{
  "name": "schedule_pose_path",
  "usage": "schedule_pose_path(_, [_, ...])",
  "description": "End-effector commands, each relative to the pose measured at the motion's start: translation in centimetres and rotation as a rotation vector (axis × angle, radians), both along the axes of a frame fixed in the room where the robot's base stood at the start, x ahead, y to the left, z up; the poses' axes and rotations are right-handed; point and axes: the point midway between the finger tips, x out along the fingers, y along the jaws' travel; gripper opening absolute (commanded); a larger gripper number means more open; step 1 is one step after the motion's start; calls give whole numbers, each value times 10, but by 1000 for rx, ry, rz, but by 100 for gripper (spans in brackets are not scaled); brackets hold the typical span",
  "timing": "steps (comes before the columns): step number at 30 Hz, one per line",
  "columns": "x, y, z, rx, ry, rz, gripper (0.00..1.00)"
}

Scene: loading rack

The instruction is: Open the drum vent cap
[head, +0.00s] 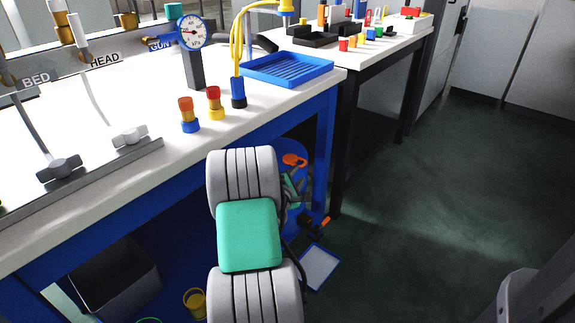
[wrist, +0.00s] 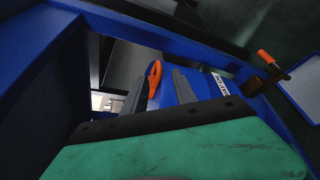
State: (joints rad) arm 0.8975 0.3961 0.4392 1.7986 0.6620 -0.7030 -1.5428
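The blue drum (head: 295,150) stands on the floor beneath the workbench edge, with an orange vent cap (head: 294,160) on its top. In the wrist view the orange cap (wrist: 154,80) stands up in front of the blue drum (wrist: 186,90). My gripper (wrist: 160,92) has its two grey fingers apart, one to each side of the cap in the picture. I cannot tell whether either finger touches the cap. In the head view my arm hides most of the gripper (head: 295,190) and part of the drum.
The workbench (head: 232,128) and its blue frame (head: 328,130) stand close beside my arm. A black fitting with an orange handle (head: 315,224) and a pale panel (head: 321,267) are low by the drum. A yellow bucket (head: 195,300) stands below the bench. Open floor (head: 450,180) lies right.

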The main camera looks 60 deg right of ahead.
Motion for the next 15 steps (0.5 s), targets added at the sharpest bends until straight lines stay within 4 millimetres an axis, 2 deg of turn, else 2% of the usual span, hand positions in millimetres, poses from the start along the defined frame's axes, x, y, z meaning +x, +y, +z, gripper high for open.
schedule_pose_path(5, [1, -10, -5, 0, 0, -1, 33])
schedule_pose_path(15, [14, -66, -18, 1, -1, 3, 33])
